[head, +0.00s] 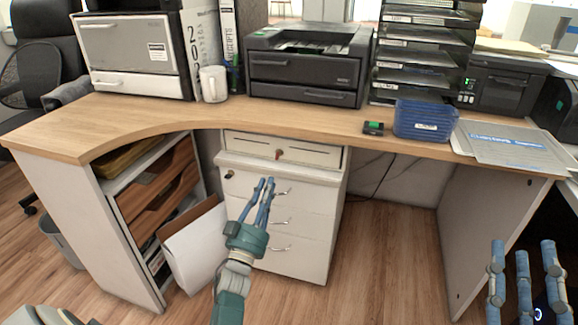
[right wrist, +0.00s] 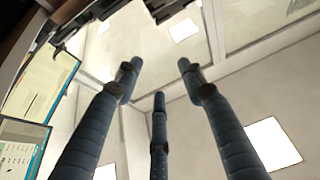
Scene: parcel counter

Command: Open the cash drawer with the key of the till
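The cash drawer (head: 255,142) is the shallow white-fronted drawer just under the counter, and it looks shut. A small reddish key (head: 278,154) sits at the lock in the middle of its front. My left gripper (head: 267,181) is in front of the white drawer cabinet, below the key and apart from it in the picture. Its blue fingers point up toward the drawer and come close together at the tips; whether they are shut is unclear. My right gripper (head: 523,246) is at the lower right with fingers spread and empty. It also shows in the right wrist view (right wrist: 157,78).
The white cabinet (head: 300,250) below has handled drawers and another small lock (head: 229,174). The wooden counter (head: 200,112) holds a mug (head: 213,84), a printer (head: 308,65) and a blue box (head: 425,118). Open floor lies right of the cabinet.

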